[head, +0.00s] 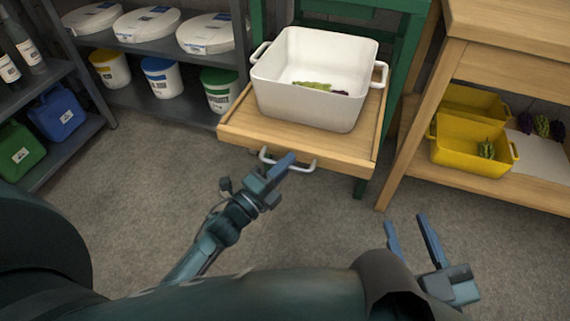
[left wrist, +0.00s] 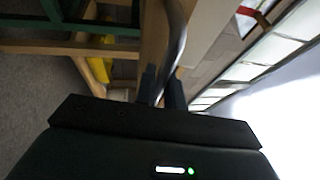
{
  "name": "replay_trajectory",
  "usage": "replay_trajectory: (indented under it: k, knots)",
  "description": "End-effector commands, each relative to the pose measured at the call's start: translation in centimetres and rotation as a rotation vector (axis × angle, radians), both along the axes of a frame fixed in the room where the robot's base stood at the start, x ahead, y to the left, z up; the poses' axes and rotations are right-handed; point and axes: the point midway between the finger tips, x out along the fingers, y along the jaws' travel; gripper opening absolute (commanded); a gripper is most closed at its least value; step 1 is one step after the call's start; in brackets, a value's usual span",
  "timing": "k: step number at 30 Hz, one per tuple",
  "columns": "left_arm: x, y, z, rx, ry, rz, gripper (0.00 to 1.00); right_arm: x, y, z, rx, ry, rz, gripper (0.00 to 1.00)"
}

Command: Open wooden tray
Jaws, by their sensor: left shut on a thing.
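The wooden tray (head: 240,127) juts out from a green frame (head: 400,62), like a drawer pulled forward. A white two-handled tub (head: 305,105) stands on it, with some green and dark purple produce (head: 312,87) inside. A pale metal handle (head: 303,168) is on the tray's front face. My left gripper (head: 283,164) is shut on this handle. In the left wrist view the handle (left wrist: 175,40) runs between the two dark fingers (left wrist: 161,86). My right gripper (head: 408,222) is open and empty, low at the right, apart from the tray.
Grey shelves (head: 140,65) at the back left hold white round containers and labelled buckets. A darker shelf (head: 75,95) at far left carries bottles and jugs. A wooden table (head: 505,65) at right has yellow bins (head: 465,148) on its lower shelf. The floor (head: 150,180) in front is clear.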

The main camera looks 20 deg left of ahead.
Motion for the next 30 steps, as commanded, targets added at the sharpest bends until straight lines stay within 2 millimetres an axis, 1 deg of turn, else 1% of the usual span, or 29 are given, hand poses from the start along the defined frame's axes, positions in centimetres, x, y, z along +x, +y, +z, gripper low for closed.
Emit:
replay_trajectory:
  k: [2, 3, 10, 17, 20, 23, 27, 30]
  knots:
    - [0.0, 0.0, 0.0, 0.0, 0.001, 0.0, 0.0, 0.0, 0.0, 0.0, 0.0, -0.001, 0.0, 0.36]
    - [0.0, 0.0, 0.0, 0.0, 0.001, 0.0, 0.13, 0.0, 0.0, 0.0, 0.001, -0.001, -0.001, 0.36]
    - [0.0, 0.0, 0.0, 0.0, 0.001, 0.0, 0.32, 0.0, 0.0, 0.0, 0.001, -0.001, -0.001, 0.36]
    - [0.0, 0.0, 0.0, 0.0, 0.001, 0.0, 0.32, 0.0, 0.0, 0.1, 0.001, -0.001, -0.001, 0.36]
    - [-0.6, 0.2, -0.1, 0.0, 0.003, 0.001, 0.32, 0.0, 0.0, 0.2, 0.0, -0.002, 0.0, 0.36]
    - [-1.8, 0.8, -0.3, 0.001, 0.004, 0.001, 0.32, 0.0, 0.0, 0.5, -0.005, -0.005, -0.001, 0.36]
    - [-4.5, 2.1, -0.8, 0.001, 0.006, 0.002, 0.32, -0.1, 0.0, 0.8, -0.016, -0.009, 0.0, 0.36]
    - [-6.6, 3.0, -1.2, 0.0, 0.006, 0.001, 0.32, -0.2, -0.1, 0.3, -0.025, 0.003, -0.003, 0.36]
